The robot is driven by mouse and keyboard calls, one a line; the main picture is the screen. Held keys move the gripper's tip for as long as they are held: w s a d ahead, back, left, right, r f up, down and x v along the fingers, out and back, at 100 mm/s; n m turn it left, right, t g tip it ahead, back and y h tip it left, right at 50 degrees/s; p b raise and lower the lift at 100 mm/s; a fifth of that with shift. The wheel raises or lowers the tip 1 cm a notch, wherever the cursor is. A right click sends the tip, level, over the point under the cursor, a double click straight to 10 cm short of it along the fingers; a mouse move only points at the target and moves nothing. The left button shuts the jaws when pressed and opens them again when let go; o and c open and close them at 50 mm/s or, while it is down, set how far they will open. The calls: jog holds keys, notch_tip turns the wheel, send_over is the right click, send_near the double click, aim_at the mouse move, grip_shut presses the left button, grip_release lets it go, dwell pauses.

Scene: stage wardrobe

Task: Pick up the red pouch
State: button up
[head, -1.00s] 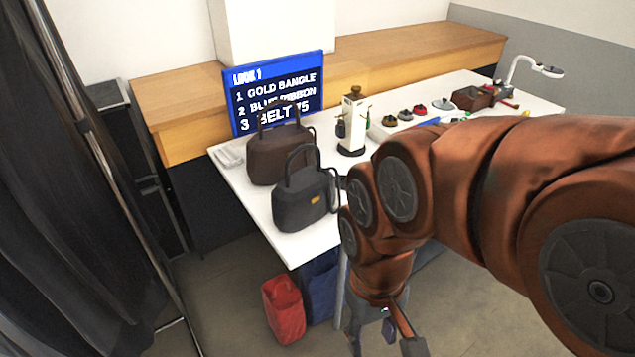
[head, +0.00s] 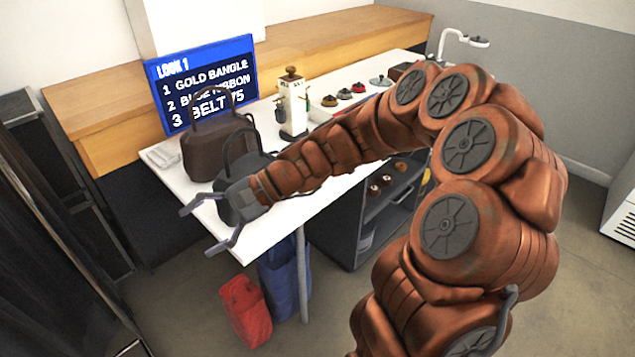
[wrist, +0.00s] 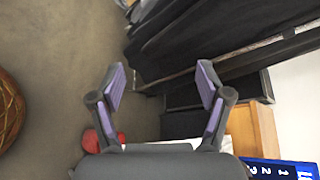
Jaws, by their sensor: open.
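The red pouch (head: 245,312) hangs or stands low beside the table's front left end, left of a blue pouch (head: 284,283). I cannot tell how it is held up. In the wrist view a red piece, likely the same pouch (wrist: 91,141), shows partly behind the left finger. My gripper (head: 197,229) is open and empty. In the head view it is above and to the left of the red pouch, beside the dark grey handbag at the table's edge. In the wrist view its fingers (wrist: 161,88) are spread wide with nothing between them.
A brown handbag (head: 213,146) and a dark grey handbag (head: 259,170) stand on the white table (head: 176,183). A blue sign (head: 203,84) stands behind them. A table leg (head: 303,275) is right of the pouches. Dark curtains (head: 45,240) hang at left.

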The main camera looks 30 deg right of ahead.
jog(key=w+d+f+m+t+b, duration=0.25)
jog(key=w+d+m+t, duration=0.35)
jog(key=d, duration=0.3)
jog(key=w+d+f+m+t+b, duration=0.1)
jog(key=w+d+f+m+t, duration=0.35)
jog(key=w+d, duration=0.4)
jog(key=d+f+m+t+h, duration=0.1)
jog(key=d+f+m+h, duration=0.2)
jog(key=d, duration=0.4)
jog(key=d+f+m+t+h+b, duration=0.1)
jog(key=d+f+m+t+h, duration=0.1)
jog(key=d+f+m, duration=0.3)
jog(key=d+f+m+t+h+b, duration=0.1)
jog(key=d+f+m+h, duration=0.3)
jog(key=d, duration=0.7)
jog(key=shift+w+f+m+t, duration=0.35)
jog(key=shift+f+t, duration=0.2)
jog(key=shift+f, duration=0.05)
jog(key=shift+p+x, duration=0.35)
jog(key=shift+x, duration=3.5)
jog(key=shift+d+r, duration=0.1)
jog(key=shift+r, duration=0.05)
jog(key=shift+c, duration=0.4)
jog(key=c, duration=1.1)
